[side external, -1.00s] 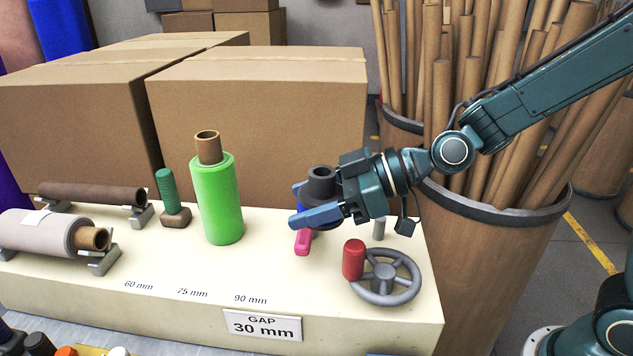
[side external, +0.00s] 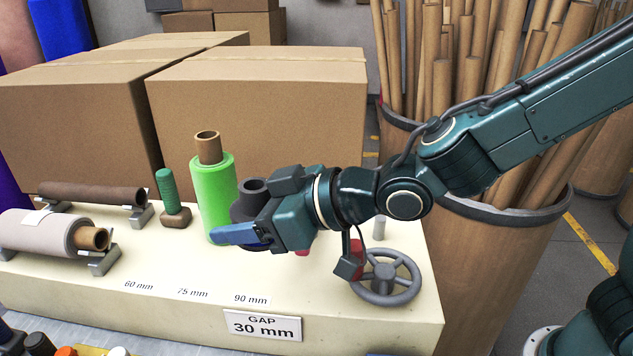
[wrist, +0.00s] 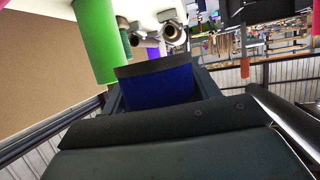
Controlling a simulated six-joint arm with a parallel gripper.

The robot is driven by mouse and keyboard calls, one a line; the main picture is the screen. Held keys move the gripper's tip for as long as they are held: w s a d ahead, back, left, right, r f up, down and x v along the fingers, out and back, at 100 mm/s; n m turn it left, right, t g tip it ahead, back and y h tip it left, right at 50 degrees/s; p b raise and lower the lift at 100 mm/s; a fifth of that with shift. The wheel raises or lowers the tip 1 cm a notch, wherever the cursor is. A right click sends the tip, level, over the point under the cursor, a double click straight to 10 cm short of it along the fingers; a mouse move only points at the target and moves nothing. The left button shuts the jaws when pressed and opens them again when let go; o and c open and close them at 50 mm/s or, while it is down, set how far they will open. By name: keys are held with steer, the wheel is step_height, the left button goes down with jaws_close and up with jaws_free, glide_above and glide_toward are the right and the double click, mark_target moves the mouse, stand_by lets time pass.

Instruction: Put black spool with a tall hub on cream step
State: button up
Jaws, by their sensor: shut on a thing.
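The black spool with a tall hub (side external: 254,186) is held in my gripper (side external: 238,232) above the cream step (side external: 180,322). Its dark hub sticks up above the jaws, and most of its body is hidden by the gripper in the side view. In the wrist view, a dark band over a blue surface (wrist: 160,82) shows between the jaws. The gripper is shut on the spool, just right of the green roll and partly in front of it. I cannot tell how high the spool is above the step.
The green roll (side external: 213,195) stands upright on the step. A grey handwheel (side external: 388,280) is at right. Cardboard boxes (side external: 255,115) stand behind.

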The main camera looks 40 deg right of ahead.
mark_target(212, 279)
steer(key=w+a+f, duration=0.1)
steer(key=w+f, duration=0.1)
steer(key=w+a+f+m+t+h, duration=0.1)
steer(key=w+a+f, duration=0.1)
steer(key=w, duration=0.1)
steer(key=w+a+f+m+h, duration=0.1)
steer(key=w+f, duration=0.1)
steer(key=shift+w+a+f, duration=0.1)
steer(key=shift+w+a, duration=0.15)
steer(key=shift+w, duration=0.1)
steer(key=shift+f, duration=0.15)
steer(key=shift+f, duration=2.8)
steer(key=shift+f, duration=0.55)
steer(key=o, duration=1.4)
steer(key=v, duration=1.4)
steer(key=shift+a+f, duration=0.1)
steer(key=shift+a, duration=0.05)
